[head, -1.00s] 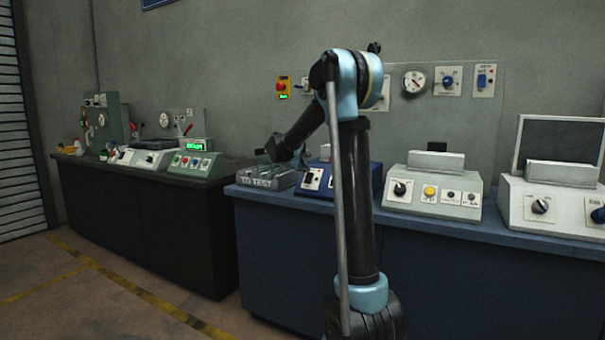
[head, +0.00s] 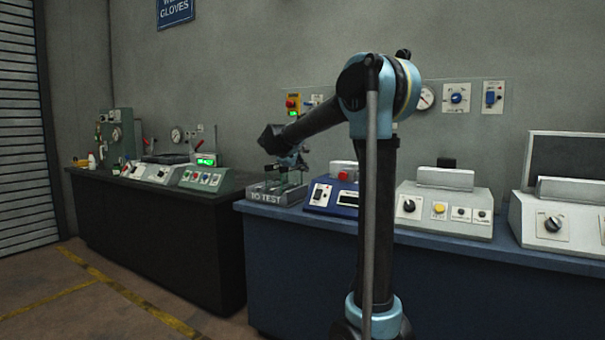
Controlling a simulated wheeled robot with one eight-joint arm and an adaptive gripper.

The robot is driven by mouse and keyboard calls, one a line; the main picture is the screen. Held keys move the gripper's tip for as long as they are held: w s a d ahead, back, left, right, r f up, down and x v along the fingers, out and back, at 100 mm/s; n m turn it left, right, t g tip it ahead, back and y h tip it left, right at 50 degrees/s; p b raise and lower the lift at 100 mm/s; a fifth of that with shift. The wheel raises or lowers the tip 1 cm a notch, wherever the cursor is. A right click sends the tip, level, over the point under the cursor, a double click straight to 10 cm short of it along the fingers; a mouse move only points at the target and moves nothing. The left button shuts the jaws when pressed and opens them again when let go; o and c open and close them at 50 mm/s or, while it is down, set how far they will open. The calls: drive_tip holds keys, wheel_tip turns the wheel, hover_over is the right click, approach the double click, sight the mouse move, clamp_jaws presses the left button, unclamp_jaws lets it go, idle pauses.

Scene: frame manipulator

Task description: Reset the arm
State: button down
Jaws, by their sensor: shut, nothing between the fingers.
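My arm stands in the middle of the head view, with its black forearm (head: 318,122) reaching left and slightly down from the raised elbow. My gripper (head: 292,172) is small and dark at the far end of the forearm, and it points down. It is shut and holds nothing that I can see. It shows just above or in front of the grey tray labelled "TO TEST" (head: 266,195). I cannot tell the exact gap between them.
The tray stands at the left end of the blue bench (head: 290,235). A blue device (head: 333,196) and a white console (head: 445,212) stand to its right. A dark bench (head: 160,230) with green panels is at left. The floor (head: 60,310) at left is clear.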

drive_tip(key=s+d+f+m+g+y, duration=0.15)
drive_tip(key=s+d+f, duration=0.25)
drive_tip(key=s, duration=0.5)
drive_tip(key=s+d+f+m+g, duration=0.2)
drive_tip(key=s+d+f, duration=0.25)
drive_tip(key=s, duration=0.45)
drive_tip(key=s+d+f+m+g+y, duration=0.1)
drive_tip(key=s+d+f+m, duration=0.2)
drive_tip(key=s, duration=0.6)
drive_tip(key=s+a+f+m+g+y, duration=0.3)
drive_tip(key=s+f+m+y, duration=0.1)
drive_tip(key=s+f, duration=1.6)
drive_tip(key=s, duration=0.3)
drive_tip(key=shift+s, duration=0.35)
